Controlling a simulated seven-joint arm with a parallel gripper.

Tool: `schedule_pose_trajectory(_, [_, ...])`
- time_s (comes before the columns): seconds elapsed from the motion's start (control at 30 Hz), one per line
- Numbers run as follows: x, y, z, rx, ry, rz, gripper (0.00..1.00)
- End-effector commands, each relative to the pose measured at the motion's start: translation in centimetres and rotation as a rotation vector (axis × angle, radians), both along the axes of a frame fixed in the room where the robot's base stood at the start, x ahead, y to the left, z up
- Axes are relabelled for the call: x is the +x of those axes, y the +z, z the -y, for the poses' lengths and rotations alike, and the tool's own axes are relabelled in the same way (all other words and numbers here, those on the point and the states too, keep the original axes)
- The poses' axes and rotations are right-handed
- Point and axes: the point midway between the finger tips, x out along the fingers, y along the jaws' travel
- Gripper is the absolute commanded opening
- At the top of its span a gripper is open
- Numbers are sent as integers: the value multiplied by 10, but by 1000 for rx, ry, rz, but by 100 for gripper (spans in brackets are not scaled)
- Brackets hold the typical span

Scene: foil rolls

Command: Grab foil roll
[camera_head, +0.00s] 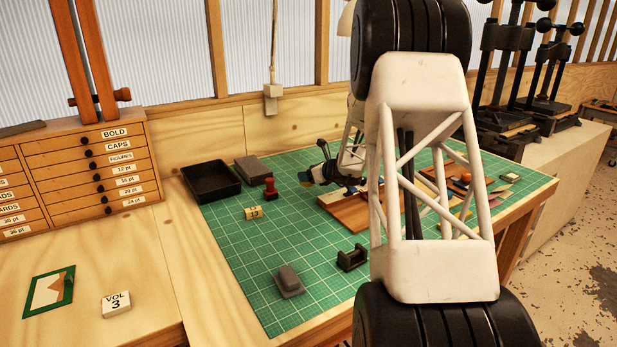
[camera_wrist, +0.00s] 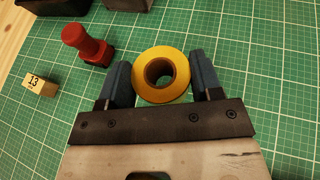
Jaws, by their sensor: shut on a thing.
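A yellow foil roll (camera_wrist: 145,88) with a brown core sits between the two blue fingers of my gripper (camera_wrist: 160,80) in the wrist view. The gripper is shut on it, one finger on each side. The green grid mat shows around and through the roll's core; I cannot tell whether the roll touches the mat. In the head view my gripper (camera_head: 306,177) is small, at the back of the mat, with a bit of the yellow roll (camera_head: 304,184) showing. My arm hides part of the table's right side.
A red stamp (camera_head: 270,189) and a small block marked 13 (camera_head: 254,213) stand left of the gripper. A black tray (camera_head: 211,182) lies further left. A wooden board (camera_head: 348,212) is to the right. The front of the green mat (camera_head: 240,267) has free room.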

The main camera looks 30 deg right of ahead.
Motion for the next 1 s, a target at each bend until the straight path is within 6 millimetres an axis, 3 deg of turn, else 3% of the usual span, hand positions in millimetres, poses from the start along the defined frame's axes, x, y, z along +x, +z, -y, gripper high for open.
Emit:
schedule_pose_trajectory(0.7, [-99,11,-44,-1,0,1,33])
schedule_pose_trajectory(1.0, [-125,14,-55,-1,-1,2,33])
